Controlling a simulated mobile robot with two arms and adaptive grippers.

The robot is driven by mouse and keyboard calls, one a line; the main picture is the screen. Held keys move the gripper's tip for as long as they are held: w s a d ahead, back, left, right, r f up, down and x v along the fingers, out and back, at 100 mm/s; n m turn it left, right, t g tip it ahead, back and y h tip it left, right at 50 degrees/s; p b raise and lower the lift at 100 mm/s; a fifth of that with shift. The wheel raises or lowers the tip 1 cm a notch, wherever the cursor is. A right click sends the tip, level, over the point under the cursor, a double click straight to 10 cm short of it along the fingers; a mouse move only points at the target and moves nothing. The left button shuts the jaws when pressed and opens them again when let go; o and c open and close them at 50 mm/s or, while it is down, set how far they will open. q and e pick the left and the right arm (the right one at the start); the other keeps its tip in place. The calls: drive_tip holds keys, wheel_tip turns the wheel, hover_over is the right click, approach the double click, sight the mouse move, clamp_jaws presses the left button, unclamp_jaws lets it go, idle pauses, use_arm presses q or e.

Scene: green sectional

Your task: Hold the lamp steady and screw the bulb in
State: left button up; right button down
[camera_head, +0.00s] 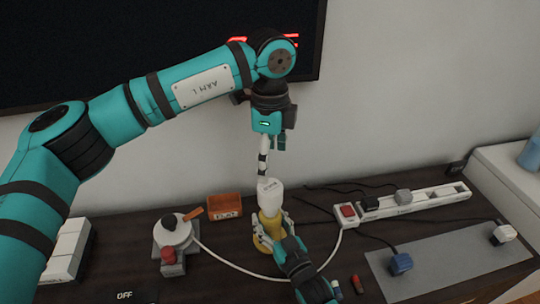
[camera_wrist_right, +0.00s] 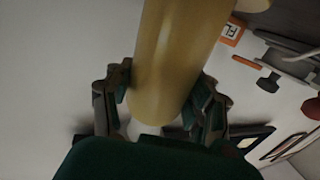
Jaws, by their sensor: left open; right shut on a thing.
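The yellow lamp (camera_head: 270,226) stands on the dark table near the middle, with the white bulb (camera_head: 270,188) upright on its top. How far the bulb sits in the socket cannot be told. My right gripper (camera_head: 268,232) is shut on the lamp's yellow stem. In the right wrist view the yellow stem (camera_wrist_right: 178,55) runs between the two fingers of this gripper (camera_wrist_right: 160,105). My left gripper (camera_head: 268,152) points down above the bulb, open. Its fingers are partly seen edge-on, and contact with the bulb is not clear.
An orange box (camera_head: 225,205) and a grey-white device (camera_head: 172,232) with a red part stand left of the lamp. A white cable (camera_head: 225,263) loops in front of it. A power strip (camera_head: 425,199) and grey mat (camera_head: 450,266) with a blue plug (camera_head: 401,263) lie right.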

sight(270, 195)
use_arm(q)
wheel_tip(270, 195, down, 12)
idle(0.6)
